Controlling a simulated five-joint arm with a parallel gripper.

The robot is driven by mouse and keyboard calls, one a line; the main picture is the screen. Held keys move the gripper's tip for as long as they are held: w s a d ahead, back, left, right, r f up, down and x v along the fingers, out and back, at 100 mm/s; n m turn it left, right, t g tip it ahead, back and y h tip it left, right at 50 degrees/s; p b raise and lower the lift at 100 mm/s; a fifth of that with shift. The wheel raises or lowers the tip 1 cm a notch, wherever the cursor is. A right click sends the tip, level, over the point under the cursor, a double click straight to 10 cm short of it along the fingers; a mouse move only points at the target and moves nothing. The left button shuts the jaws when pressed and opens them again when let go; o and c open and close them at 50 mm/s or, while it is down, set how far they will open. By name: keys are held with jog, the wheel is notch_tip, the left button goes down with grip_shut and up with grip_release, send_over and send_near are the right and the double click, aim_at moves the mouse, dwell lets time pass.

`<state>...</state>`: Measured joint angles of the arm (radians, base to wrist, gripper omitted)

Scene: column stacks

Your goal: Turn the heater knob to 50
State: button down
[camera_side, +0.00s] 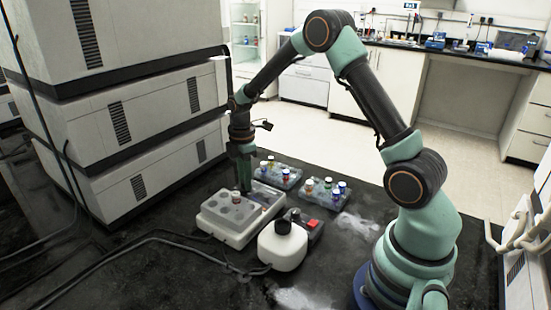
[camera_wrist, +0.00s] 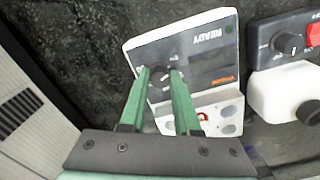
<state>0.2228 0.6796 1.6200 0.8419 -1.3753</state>
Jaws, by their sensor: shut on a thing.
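The heater (camera_side: 228,222) is a pale block with round wells, standing on the dark bench in the side view. In the wrist view the heater (camera_wrist: 205,58) shows a grey panel with the word READY upside down and a small orange mark. My gripper (camera_side: 244,185) points down over the heater's panel end. In the wrist view my gripper (camera_wrist: 161,76) has its two green fingers on either side of a dark round knob (camera_wrist: 160,72) and is shut on it. The knob's pointer and scale are largely hidden by the fingers, so its setting cannot be read.
Two racks (camera_side: 325,195) of capped vials stand behind. Stacked white instruments (camera_side: 140,125) rise at left. Cables cross the bench's front.

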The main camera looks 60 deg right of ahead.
jog(key=m, duration=1.3)
jog(key=shift+m, duration=0.3)
jog(key=m, duration=0.4)
jog(key=shift+a, duration=0.1)
jog(key=m, duration=0.8)
jog(key=shift+m, duration=0.3)
jog(key=m, duration=0.3)
jog(key=shift+m, duration=2.4)
